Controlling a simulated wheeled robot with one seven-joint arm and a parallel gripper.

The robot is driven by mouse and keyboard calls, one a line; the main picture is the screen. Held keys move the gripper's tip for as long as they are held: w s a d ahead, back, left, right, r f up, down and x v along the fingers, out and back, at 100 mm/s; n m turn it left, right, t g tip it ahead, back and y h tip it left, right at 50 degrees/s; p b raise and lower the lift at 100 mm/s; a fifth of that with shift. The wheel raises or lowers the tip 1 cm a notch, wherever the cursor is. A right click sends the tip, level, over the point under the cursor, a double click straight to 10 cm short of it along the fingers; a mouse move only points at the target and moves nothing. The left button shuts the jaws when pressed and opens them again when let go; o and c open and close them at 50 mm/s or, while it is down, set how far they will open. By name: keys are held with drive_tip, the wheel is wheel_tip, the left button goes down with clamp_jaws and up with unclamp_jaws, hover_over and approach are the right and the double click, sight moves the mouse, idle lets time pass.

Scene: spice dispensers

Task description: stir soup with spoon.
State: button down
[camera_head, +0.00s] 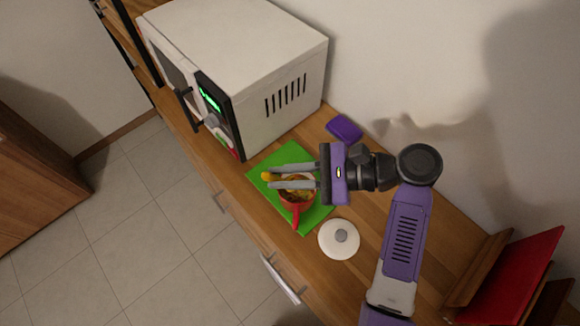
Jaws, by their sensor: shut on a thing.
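A red pot (300,207) of brownish soup (294,195) stands on a green board (318,214), its handle pointing toward the counter's front edge. My gripper (268,180) reaches in from the right over the pot, its two fingers hiding part of the soup and rim. It is shut on a thin thing with a yellow-orange tip (267,176) at the fingertips, which seems to be the spoon. The rest of the spoon is hidden, and I cannot tell whether it touches the soup.
A white lid (339,251) with a grey knob lies right of the board on the wooden counter (376,235). A white microwave (250,70) stands at the back left. A purple item (344,129) lies by the wall. A red panel (515,280) in a wooden holder is at the far right.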

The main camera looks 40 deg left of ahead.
drive_tip(key=shift+w+f+b, duration=0.4)
drive_tip(key=shift+f+b, duration=0.35)
drive_tip(key=shift+f, duration=0.4)
drive_tip(key=shift+w+f+b, duration=0.35)
drive_tip(key=shift+f+b, duration=0.4)
drive_tip(key=shift+f, duration=0.45)
drive_tip(key=shift+w+f+b, duration=0.4)
drive_tip(key=shift+f+b, duration=0.35)
drive_tip(key=shift+f, duration=0.4)
drive_tip(key=shift+w+d+f+b, duration=0.1)
drive_tip(key=shift+w+f+b, duration=0.2)
drive_tip(key=shift+f, duration=0.15)
